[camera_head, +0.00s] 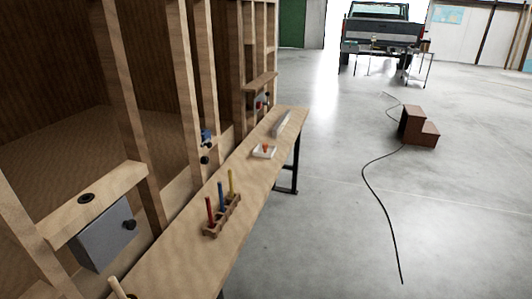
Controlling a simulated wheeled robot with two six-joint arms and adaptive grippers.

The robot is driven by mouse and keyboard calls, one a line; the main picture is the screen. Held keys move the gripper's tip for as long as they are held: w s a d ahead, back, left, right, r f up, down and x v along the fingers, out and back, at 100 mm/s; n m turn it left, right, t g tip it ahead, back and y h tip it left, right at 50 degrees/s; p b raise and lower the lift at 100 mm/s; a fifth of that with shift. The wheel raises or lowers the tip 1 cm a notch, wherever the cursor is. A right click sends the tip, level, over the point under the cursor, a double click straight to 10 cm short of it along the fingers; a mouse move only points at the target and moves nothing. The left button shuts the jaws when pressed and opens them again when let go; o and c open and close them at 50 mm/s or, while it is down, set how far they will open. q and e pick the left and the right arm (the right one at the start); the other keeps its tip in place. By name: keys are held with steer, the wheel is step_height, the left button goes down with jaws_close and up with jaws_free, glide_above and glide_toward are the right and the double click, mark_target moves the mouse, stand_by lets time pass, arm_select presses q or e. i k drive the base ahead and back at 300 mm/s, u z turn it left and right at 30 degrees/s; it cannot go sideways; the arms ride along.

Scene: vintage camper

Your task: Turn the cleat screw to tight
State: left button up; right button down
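Neither of my grippers is in view. No part is plainly the cleat screw from here. Candidates sit on the wooden stud frame at the left. A small blue fitting (206,135) is on a stud, with a dark round knob (204,160) below it. A grey box (104,236) under a wooden crosspiece carries a black knob (130,225). Farther back, a small fitting with a red part (259,105) sits below a wooden ledge. These are too small to tell whether any screw is tight or loose.
A long narrow bench (165,255) runs along the frame. On it are a wooden rack (222,217) with red, blue and yellow sticks, a white tray (259,154) with an orange item, and a grey bar (281,124). Brown steps (418,128) and a black cable (371,195) lie right.

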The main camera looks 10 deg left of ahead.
mark_target(204, 161)
steer(key=z, duration=0.7)
steer(key=i, duration=2.35)
steer(key=u, duration=0.9)
steer(key=i, duration=0.8)
steer(key=u, duration=0.95)
